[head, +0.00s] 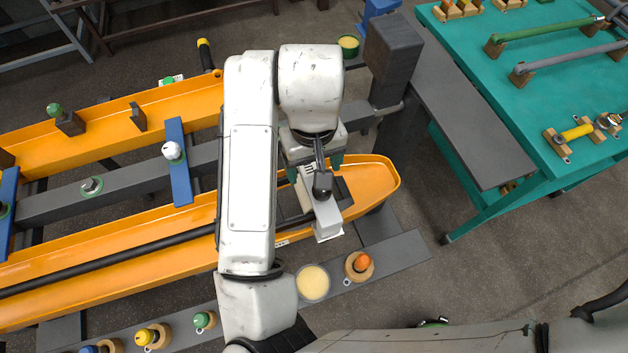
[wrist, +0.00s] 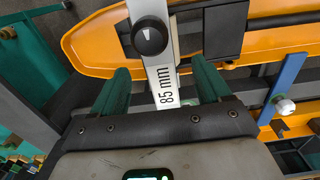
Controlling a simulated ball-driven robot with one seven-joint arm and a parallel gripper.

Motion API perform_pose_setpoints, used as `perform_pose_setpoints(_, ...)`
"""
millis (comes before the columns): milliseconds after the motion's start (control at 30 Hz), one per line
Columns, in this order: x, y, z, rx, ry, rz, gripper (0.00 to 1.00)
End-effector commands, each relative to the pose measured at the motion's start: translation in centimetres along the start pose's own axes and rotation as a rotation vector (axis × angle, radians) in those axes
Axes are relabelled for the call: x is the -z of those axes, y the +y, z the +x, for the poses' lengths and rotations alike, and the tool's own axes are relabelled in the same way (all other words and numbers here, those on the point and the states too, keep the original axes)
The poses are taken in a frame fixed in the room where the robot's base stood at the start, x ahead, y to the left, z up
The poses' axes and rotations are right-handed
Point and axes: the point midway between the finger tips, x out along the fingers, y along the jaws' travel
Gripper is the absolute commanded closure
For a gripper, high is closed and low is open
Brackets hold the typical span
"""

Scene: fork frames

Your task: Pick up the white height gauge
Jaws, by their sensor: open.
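The white height gauge (head: 326,217) stands at the right end of the front orange tray, partly hidden by my arm. It has a black knob and a dark piece beside it. In the wrist view the gauge (wrist: 163,70) shows a white bar marked "85 mm" with the round black knob above the marking. My gripper (head: 314,168) is open over the gauge. In the wrist view the green fingers of my gripper (wrist: 160,72) are apart, one on each side of the white bar, with visible gaps. I cannot tell how far down the fingers reach.
The front orange tray (head: 130,262) and back orange tray (head: 95,128) run left. A grey rail (head: 395,258) in front carries an orange-topped knob (head: 361,262) and a round cream-topped piece (head: 312,283). A teal table (head: 530,90) with tools stands right. Dark floor lies between.

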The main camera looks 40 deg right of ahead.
Motion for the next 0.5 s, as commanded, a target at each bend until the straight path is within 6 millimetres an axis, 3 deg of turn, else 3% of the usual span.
perform_pose_setpoints(267, 0.1, 0.2, 2.0, -0.003, 0.0, -0.002, 0.23)
perform_pose_setpoints(500, 0.2, 0.2, 5.2, 0.0, -0.001, -0.002, 0.23)
